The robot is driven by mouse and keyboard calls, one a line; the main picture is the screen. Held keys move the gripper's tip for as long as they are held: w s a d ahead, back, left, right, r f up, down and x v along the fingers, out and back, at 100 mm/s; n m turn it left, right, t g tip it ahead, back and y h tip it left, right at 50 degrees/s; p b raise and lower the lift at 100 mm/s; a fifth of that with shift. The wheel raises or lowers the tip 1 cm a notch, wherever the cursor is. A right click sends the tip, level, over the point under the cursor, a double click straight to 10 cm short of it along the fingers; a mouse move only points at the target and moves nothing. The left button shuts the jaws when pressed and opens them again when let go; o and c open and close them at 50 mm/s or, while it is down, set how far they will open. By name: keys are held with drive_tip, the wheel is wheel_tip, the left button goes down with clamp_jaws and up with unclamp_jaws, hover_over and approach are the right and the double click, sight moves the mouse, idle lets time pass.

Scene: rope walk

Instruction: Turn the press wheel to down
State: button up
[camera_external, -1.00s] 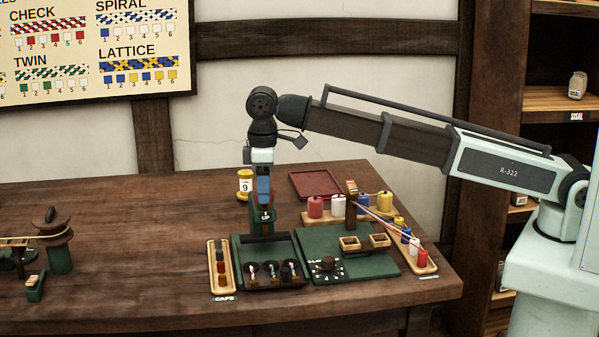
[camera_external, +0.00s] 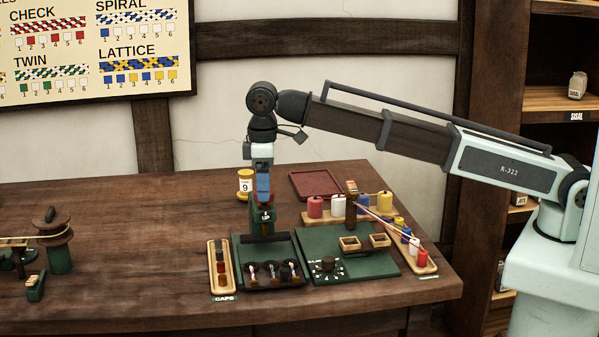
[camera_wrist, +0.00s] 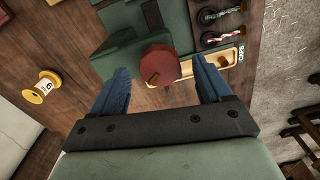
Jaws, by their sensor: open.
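The press is a green body with a round red-brown wheel on top. In the wrist view the wheel (camera_wrist: 160,62) faces the camera, with a small tan mark near its lower left edge. My gripper (camera_wrist: 160,68) is open, and its two blue fingers appear on the left and right of the wheel, with gaps visible. In the external view my gripper (camera_external: 263,198) points straight down over the green press (camera_external: 262,222) and hides most of the wheel. How low the fingertips reach beside the wheel is hard to tell.
A yellow spool (camera_external: 245,184) is behind left. A green board with a dial (camera_external: 327,265) and thread spools (camera_external: 338,206) are to the right.

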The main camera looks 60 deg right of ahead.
wheel_tip(320, 180, up, 13)
idle(0.4)
drive_tip(key=shift+f, duration=0.1)
